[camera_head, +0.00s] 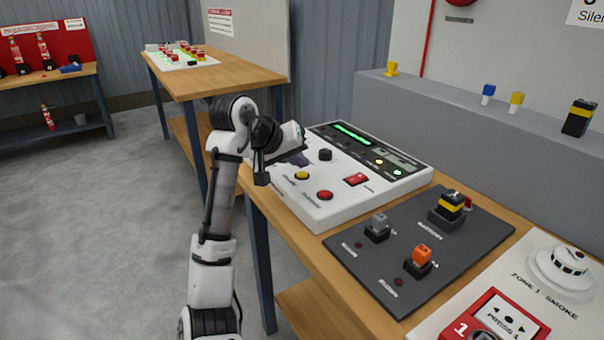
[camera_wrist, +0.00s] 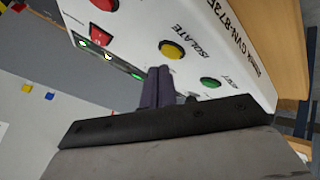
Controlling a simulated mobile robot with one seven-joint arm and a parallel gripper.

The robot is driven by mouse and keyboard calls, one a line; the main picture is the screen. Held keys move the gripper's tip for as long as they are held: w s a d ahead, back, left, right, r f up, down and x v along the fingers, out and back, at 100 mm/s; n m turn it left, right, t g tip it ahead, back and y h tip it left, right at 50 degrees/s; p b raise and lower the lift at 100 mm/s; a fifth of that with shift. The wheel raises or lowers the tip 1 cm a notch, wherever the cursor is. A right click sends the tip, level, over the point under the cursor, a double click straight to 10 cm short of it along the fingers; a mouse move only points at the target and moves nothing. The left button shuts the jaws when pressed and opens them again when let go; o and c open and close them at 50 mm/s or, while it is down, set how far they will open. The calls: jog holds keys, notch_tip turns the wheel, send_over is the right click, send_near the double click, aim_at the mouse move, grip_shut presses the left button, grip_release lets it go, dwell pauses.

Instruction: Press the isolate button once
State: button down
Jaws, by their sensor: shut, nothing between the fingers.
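The isolate button is the yellow round button (camera_wrist: 171,49) with "ISOLATE" printed beside it on the white control panel (camera_wrist: 222,40). In the head view the yellow button (camera_head: 302,175) sits on the panel's near left part, left of a red button (camera_head: 325,195). My gripper (camera_head: 300,159) is over the panel's left end, just behind the yellow button. In the wrist view my gripper's fingers (camera_wrist: 158,70) are together and empty, their tips close to the yellow button's edge. I cannot tell their height above the panel. A green button (camera_wrist: 210,82) is right of the fingers.
A red rocker switch (camera_head: 356,179), a black knob (camera_head: 325,154) and lit indicators share the panel. A dark board (camera_head: 410,225) with several plug-like parts lies right of it. A grey ledge (camera_head: 470,120) stands behind. Air above the panel is clear.

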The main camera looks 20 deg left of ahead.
aim_at(299, 175)
jog(key=shift+f, duration=0.4)
jog(key=shift+f, duration=0.45)
dwell(0.5)
dwell(0.3)
jog(key=shift+r+p, duration=0.9)
jog(key=shift+p, duration=0.1)
notch_tip(299, 175, up, 5)
jog(key=p, duration=0.5)
dwell(0.3)
